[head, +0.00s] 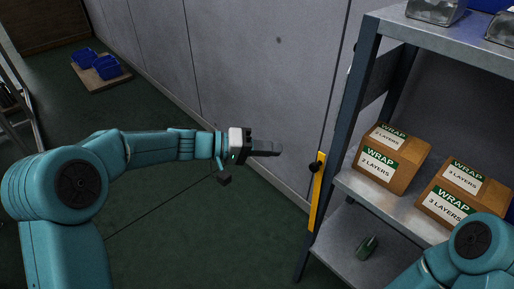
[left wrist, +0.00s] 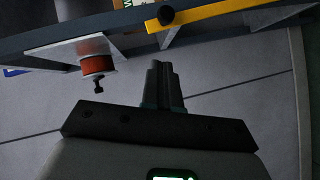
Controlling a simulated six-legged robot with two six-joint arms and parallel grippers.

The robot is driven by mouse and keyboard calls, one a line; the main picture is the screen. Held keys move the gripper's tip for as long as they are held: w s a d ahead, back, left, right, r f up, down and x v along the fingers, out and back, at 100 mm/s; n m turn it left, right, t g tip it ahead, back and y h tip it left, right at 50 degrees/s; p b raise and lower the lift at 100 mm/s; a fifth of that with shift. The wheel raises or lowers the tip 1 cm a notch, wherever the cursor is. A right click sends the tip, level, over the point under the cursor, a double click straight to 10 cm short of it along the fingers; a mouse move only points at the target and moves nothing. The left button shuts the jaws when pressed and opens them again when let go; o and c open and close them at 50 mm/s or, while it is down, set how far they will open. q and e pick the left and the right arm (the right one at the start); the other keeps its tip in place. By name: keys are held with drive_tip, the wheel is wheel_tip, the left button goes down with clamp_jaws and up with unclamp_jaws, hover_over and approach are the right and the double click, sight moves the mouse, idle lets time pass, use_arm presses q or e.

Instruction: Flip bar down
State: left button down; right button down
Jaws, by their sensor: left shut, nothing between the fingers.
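A yellow bar (head: 317,200) stands nearly upright against the front post of the shelf rack in the head view, with a black round knob (head: 315,167) near its upper end. In the left wrist view the bar (left wrist: 225,20) and knob (left wrist: 166,15) show at the top, beyond the fingertips. My left gripper (head: 276,149) is shut and empty, left of the bar and a little above the knob's height in the picture, apart from both. It also shows in the left wrist view (left wrist: 164,68). My right arm enters at the lower right; its gripper is out of view.
The shelf rack (head: 347,125) holds boxes marked WRAP (head: 392,158) on its middle shelf and a small green object (head: 367,247) below. A red-orange cylinder (left wrist: 97,65) on a pale bracket shows in the left wrist view. Blue bins (head: 95,63) sit far left. The floor between is clear.

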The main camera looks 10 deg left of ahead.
use_arm(q)
drive_tip(key=d+f, duration=0.2)
drive_tip(key=d, duration=0.4)
drive_tip(key=shift+s+d+f, duration=0.15)
drive_tip(key=shift+d+f, duration=0.05)
drive_tip(key=shift+d, duration=0.2)
drive_tip(key=shift+s+d+b, duration=0.1)
drive_tip(key=shift+b, duration=0.3)
